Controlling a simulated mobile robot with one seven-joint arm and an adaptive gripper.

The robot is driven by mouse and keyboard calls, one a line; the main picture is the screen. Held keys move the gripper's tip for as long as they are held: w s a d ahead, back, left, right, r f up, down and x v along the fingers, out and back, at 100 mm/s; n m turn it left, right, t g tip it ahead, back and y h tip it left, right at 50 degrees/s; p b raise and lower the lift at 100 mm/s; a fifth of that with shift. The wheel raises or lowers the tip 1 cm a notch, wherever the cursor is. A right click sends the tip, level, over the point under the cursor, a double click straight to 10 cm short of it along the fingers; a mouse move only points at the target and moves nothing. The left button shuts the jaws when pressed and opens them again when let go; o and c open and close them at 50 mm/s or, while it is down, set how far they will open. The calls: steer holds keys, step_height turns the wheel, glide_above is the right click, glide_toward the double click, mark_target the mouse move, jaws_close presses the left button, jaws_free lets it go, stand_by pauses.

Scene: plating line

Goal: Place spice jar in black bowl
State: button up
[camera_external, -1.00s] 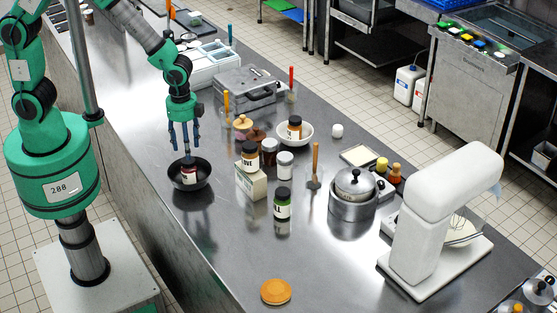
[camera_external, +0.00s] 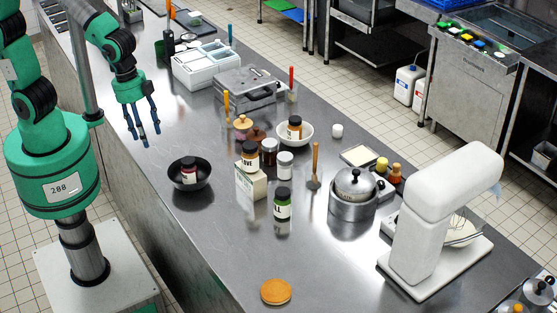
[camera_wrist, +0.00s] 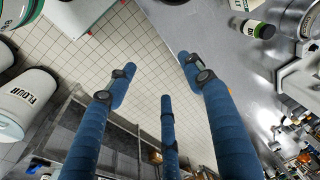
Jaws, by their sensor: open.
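The black bowl (camera_external: 206,181) sits on the steel counter near its left edge. A spice jar (camera_external: 189,170) with a dark lid and a red and white label stands inside it. My gripper (camera_external: 143,141), with blue fingers, is up and to the left of the bowl, apart from it, over the counter's left edge. It is open and empty. In the wrist view my spread fingers (camera_wrist: 155,80) have only floor and counter edge beyond them. The bowl is not clearly visible there.
Right of the bowl stand a carton (camera_external: 251,182) with a jar on top, a green-labelled jar (camera_external: 282,205) and a white bowl (camera_external: 307,133) holding another jar. A pot (camera_external: 352,203) and a white mixer (camera_external: 424,220) stand farther right. The front counter is mostly clear.

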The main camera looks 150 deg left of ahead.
steer(key=s+d+r+t, duration=0.2)
steer(key=d+r, duration=0.8)
steer(key=d, duration=0.6)
steer(key=s+d+r+t, duration=0.1)
steer(key=s+d+r, duration=0.1)
steer(key=s+d, duration=0.2)
steer(key=s+d+r+m+t+h, duration=0.1)
steer(key=s+d+r, duration=0.2)
steer(key=d, duration=0.4)
steer(key=shift+s+r, duration=0.35)
steer(key=shift+s, duration=0.3)
step_height(320, 180, down, 8)
steer(key=b, duration=0.8)
